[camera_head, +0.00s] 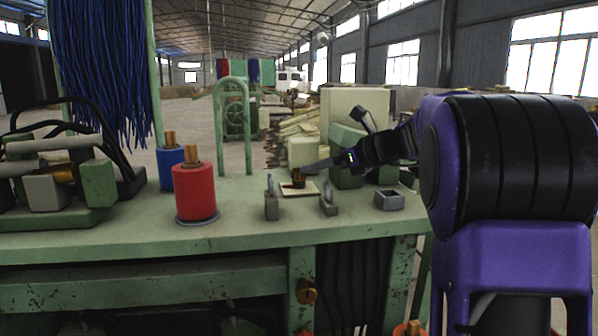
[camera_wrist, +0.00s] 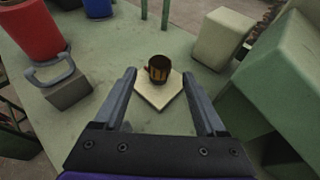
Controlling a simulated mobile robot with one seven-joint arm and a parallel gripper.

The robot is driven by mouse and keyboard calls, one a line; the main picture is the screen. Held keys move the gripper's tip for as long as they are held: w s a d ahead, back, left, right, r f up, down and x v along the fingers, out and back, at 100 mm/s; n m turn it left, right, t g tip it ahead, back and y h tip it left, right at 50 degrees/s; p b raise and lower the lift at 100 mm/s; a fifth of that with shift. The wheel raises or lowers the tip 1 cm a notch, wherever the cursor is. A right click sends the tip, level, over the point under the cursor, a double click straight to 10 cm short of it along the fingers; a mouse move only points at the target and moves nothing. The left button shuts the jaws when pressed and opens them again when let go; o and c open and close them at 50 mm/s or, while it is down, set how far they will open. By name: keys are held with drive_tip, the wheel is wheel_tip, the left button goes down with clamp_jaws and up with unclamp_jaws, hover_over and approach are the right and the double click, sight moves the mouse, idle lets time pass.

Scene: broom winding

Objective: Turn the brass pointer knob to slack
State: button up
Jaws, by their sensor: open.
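In the wrist view my gripper (camera_wrist: 158,78) is open and empty.
The green bench top (camera_head: 260,236) carries a red spool (camera_head: 195,192), a blue spool (camera_head: 170,168), small grey blocks and a grey square holder (camera_head: 389,200). A green hoop (camera_head: 232,88) rises behind. Green blocks (camera_wrist: 285,75) stand close at the gripper's right.

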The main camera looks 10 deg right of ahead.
sight(299, 178)
drive_tip(key=x, duration=0.7)
clamp_jaws()
